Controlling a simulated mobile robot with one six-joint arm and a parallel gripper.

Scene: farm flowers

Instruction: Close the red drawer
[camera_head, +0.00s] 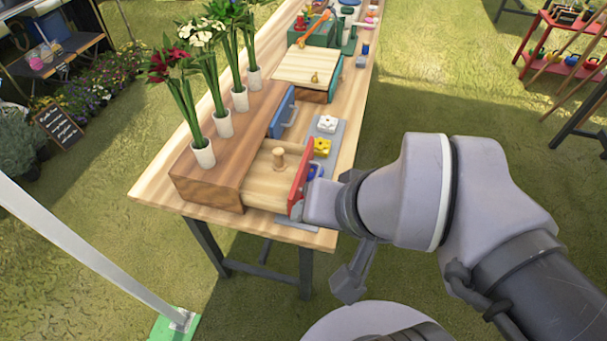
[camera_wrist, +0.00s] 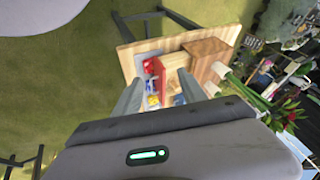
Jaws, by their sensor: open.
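The red drawer (camera_head: 300,183) is pulled out of the near end of the wooden cabinet (camera_head: 207,192). In the wrist view, the red drawer front (camera_wrist: 158,78) shows in the space between my fingers. My gripper (camera_wrist: 162,77) is open, with its fingers spread wide and nothing between them at close range. In the head view, the end of my arm is just right of the red front and hides part of it. I cannot tell whether they touch.
A blue-fronted drawer (camera_head: 283,112) also sticks out of the cabinet. A grey tray (camera_head: 329,124) with coloured flower-shaped pieces, including a yellow one (camera_head: 321,147), lies beside the drawers. Several white vases (camera_head: 203,153) with flowers stand on the cabinet. Grass is open to the right.

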